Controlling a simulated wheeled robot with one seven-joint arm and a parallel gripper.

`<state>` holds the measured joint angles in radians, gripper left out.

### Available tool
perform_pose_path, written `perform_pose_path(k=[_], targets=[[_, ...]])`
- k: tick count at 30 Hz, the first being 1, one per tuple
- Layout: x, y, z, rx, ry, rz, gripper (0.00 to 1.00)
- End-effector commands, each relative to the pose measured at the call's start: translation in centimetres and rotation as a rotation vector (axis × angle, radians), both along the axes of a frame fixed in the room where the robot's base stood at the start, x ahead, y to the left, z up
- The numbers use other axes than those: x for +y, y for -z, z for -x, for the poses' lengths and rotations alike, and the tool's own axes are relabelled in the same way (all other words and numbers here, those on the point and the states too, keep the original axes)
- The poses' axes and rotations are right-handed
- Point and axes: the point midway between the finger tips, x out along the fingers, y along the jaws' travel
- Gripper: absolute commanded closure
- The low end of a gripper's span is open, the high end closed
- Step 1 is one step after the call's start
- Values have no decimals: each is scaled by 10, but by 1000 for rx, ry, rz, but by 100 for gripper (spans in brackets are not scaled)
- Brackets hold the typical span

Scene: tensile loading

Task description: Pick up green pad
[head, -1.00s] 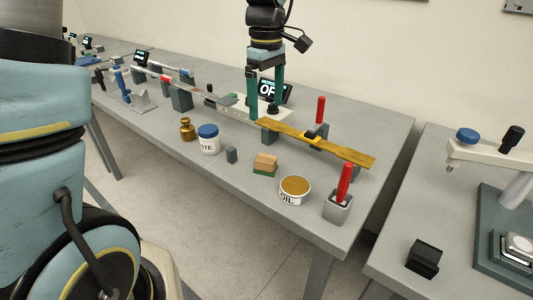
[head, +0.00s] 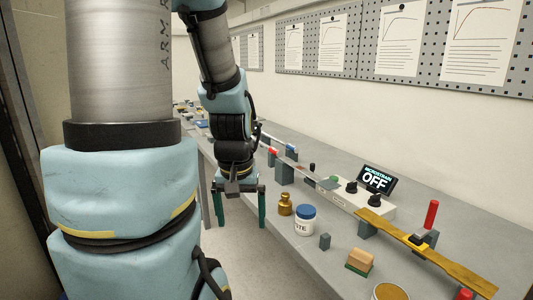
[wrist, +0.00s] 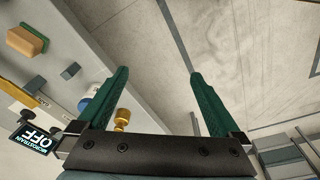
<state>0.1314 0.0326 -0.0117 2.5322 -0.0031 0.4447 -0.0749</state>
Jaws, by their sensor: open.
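A tan block with a green pad (head: 357,268) as its bottom layer sits on the grey table in the head view, near the front edge. The green pad also shows at the upper left of the wrist view (wrist: 36,32), partly under the tan block. A smaller flat green piece (head: 333,182) lies farther back by the metal strip. My gripper (head: 240,207) is open and empty, fingers pointing down. It is well left of the pad, beyond the table's front edge. In the wrist view (wrist: 158,75) bare floor shows between its fingers.
Between gripper and block stand a brass weight (head: 285,205), a white jar with blue lid (head: 305,220) and a small grey post (head: 325,241). An oil tin (head: 390,292) is in front. Behind are a yellow strip (head: 455,265) on supports and a display reading OFF (head: 376,179).

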Motion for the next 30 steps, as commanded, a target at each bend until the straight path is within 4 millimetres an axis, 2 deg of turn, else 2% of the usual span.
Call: perform_pose_path(k=[2, 6, 8, 11, 14, 20, 24, 27, 30], targets=[[9, 2, 5, -7, 18, -5, 8], [12, 3, 7, -9, 34, -8, 9], [9, 4, 5, -8, 27, -6, 9], [-5, 6, -2, 1, -13, 4, 9], [-35, 9, -14, 21, -106, 22, 9], [-125, 15, -29, 74, -383, 50, 9], [-192, 18, -24, 105, -583, 53, 9], [-232, 20, -14, 120, -708, 49, 9], [-261, 20, -4, 127, -807, 45, 9]])
